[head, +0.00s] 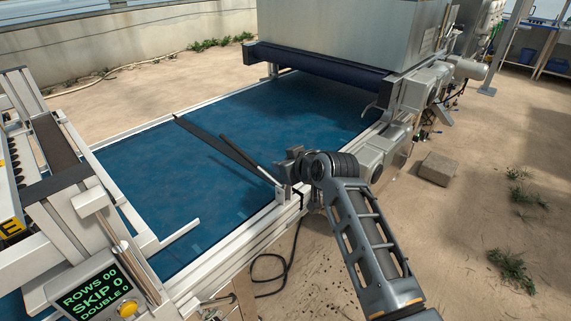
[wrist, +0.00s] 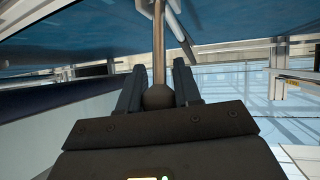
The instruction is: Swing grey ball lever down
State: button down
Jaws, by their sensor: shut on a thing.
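The grey ball (wrist: 158,97) of the lever sits between the two fingers of my gripper (wrist: 157,78) in the wrist view. My gripper is shut on this ball. In the head view my gripper (head: 284,170) is at the near side rail of the belt, and the ball is hidden there by the gripper and wrist.
The blue belt (head: 215,190) runs under a large metal housing (head: 350,30). A dark bar (head: 205,137) slants over the belt beside my gripper. A counter panel (head: 95,298) stands at lower left. A block (head: 437,168) lies on the open sandy ground at right.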

jog(key=shift+s+a+f, duration=0.2)
jog(key=shift+s+f, duration=0.1)
jog(key=shift+f, duration=0.25)
jog(key=c, duration=1)
grip_release()
jog(key=shift+o, duration=0.9)
jog(key=shift+w+r, duration=0.1)
jog(key=shift+o, duration=0.2)
jog(key=shift+w+r, duration=0.1)
jog(key=shift+r, duration=0.05)
jog(key=shift+d+r, duration=0.1)
jog(key=v, duration=0.7)
jog(key=shift+s+d, duration=0.2)
jog(key=shift+s, duration=0.1)
jog(key=shift+r, duration=0.15)
